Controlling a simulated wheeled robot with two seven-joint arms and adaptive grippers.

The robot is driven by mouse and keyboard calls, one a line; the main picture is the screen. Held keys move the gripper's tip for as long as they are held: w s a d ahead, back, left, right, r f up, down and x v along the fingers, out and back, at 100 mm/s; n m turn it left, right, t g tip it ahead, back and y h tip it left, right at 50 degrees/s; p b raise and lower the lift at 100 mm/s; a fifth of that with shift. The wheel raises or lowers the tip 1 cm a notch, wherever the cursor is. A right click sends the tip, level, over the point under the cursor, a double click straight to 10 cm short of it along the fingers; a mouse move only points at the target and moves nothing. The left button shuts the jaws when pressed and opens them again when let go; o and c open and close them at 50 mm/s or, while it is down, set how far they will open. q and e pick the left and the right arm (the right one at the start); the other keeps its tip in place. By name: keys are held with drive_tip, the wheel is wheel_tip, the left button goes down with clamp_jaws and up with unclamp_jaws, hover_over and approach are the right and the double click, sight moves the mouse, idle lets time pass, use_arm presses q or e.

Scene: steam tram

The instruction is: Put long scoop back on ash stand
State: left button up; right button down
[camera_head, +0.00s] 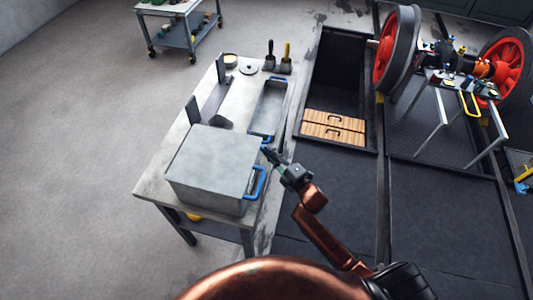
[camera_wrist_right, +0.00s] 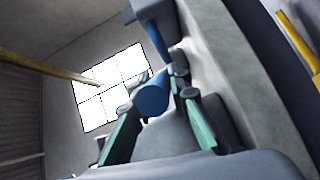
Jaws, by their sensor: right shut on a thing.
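My right gripper (camera_head: 268,153) is at the right edge of the pale table, beside a large grey lidded box (camera_head: 212,160). In the right wrist view its green-tipped fingers (camera_wrist_right: 158,122) are closed around a blue rounded bar (camera_wrist_right: 152,97), which looks like a handle. I cannot tell what it belongs to. A long scoop cannot be made out for sure. The pale table (camera_head: 160,178), perhaps the ash stand, carries two dark upright plates (camera_head: 192,110) and a long grey tray (camera_head: 270,98). My left gripper is not in view.
Two small brushes or scoops (camera_head: 286,60) stand at the table's far end. A dark floor pit (camera_head: 335,75) with wooden boards lies right of it. Red wheels (camera_head: 398,50) and a tool table (camera_head: 460,85) stand farther right. Open floor lies left.

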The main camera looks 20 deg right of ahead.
drive_tip(key=c, duration=1.8)
unclamp_jaws()
drive_tip(key=shift+s, duration=0.1)
drive_tip(key=p+v, duration=0.1)
drive_tip(key=v, duration=1.1)
drive_tip(key=shift+d, duration=0.1)
drive_tip(key=shift+f, duration=0.1)
